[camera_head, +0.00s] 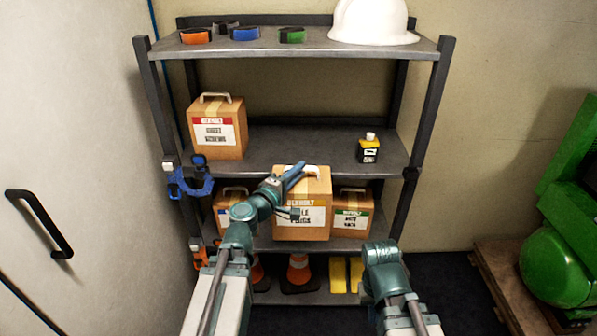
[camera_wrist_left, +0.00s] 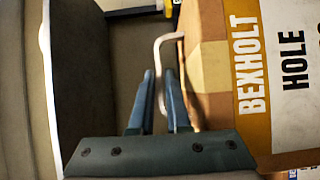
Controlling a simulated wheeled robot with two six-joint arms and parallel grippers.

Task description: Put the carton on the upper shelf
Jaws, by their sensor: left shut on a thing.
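The carton (camera_head: 302,222) is a brown box with a tan-and-white label and a pale handle on top. My left gripper (camera_head: 297,171) is shut on that handle; in the left wrist view the handle (camera_wrist_left: 157,52) runs between the two fingers, with the carton's label (camera_wrist_left: 285,75) to the right. The carton is upright at the front of the lower shelf, overlapping the edge of the shelf above. I cannot tell whether its base touches anything. The shelf board above (camera_head: 290,150) is bare in the middle. My right arm shows at lower right, its gripper not visible.
A red-label carton (camera_head: 217,132) stands left on that board, a small yellow-black bottle (camera_head: 368,150) right. Two more cartons stand behind on the lower shelf, the green-label one (camera_head: 352,215) at right. A white helmet (camera_head: 370,22) and straps occupy the top board. Dark posts bound the rack.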

